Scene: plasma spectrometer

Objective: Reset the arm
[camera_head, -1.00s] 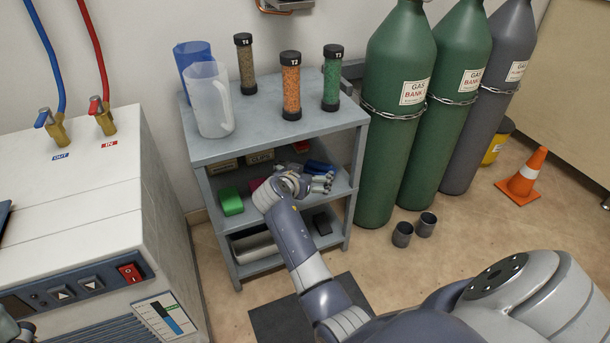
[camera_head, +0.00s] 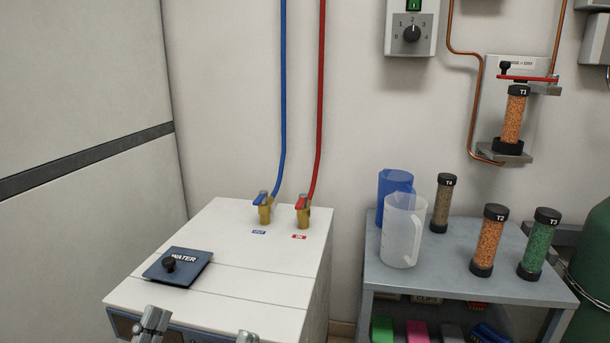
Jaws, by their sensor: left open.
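My left gripper (camera_head: 199,331) shows only at the bottom edge, as two grey fingertips set well apart. It is open, with nothing visible between the tips, and sits in front of the white chiller box (camera_head: 250,284). The rest of my left arm is below the picture. My right arm and gripper are out of view.
The box carries a dark WATER lid (camera_head: 178,267) and two brass valves, one blue-handled (camera_head: 264,211), one red-handled (camera_head: 303,212). A grey shelf cart (camera_head: 405,281) holds a blue jug (camera_head: 394,181), clear jug (camera_head: 401,232) and tubes T4 (camera_head: 443,204), T2 (camera_head: 488,242), T3 (camera_head: 539,245).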

